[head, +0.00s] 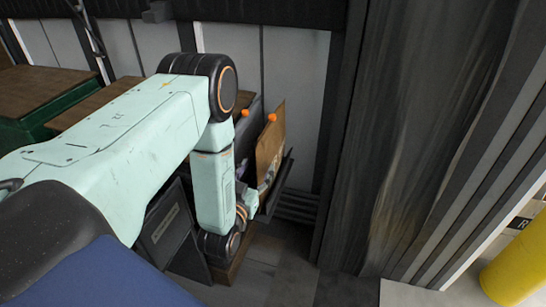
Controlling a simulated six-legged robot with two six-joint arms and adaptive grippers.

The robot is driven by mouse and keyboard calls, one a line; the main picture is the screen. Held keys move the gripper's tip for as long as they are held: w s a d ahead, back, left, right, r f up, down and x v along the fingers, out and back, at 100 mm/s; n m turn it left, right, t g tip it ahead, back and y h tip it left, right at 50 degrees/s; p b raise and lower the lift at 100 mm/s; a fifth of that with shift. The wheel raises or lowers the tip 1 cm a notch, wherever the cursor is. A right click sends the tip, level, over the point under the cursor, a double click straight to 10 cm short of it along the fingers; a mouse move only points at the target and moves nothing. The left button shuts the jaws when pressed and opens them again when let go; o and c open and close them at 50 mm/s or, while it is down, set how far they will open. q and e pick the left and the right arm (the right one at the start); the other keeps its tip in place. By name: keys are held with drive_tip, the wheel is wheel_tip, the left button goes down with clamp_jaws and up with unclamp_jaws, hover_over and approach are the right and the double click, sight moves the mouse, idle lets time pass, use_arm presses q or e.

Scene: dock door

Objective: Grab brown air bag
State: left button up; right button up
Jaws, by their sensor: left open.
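The brown air bag (269,145) stands upright in a dark holder (282,183), with an orange valve at its top corner. A dark grey bag (250,130) with a similar orange valve stands just left of it, partly hidden by my left arm. My left gripper (264,190) is low in front of the brown bag, near its lower part. It is open; its fingers are small and partly hidden by the wrist, and I cannot tell whether they touch the bag. My right gripper is not in view.
A dark case with a label (166,222) stands below my left arm. Green, brown-topped crates (35,92) are at the left. A tall dark dock-door pad (415,130) rises right of the holder. A yellow post (518,265) is at the lower right. Some floor (285,260) is clear.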

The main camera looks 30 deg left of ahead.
sight(272, 154)
use_arm(q)
drive_tip(key=shift+w+r, duration=0.15)
drive_tip(key=shift+w, duration=0.7)
drive_tip(key=b+x, duration=0.2)
drive_tip(key=x, duration=0.3)
drive_tip(key=shift+w, duration=0.1)
drive_tip(key=shift+c, duration=1.4)
clamp_jaws()
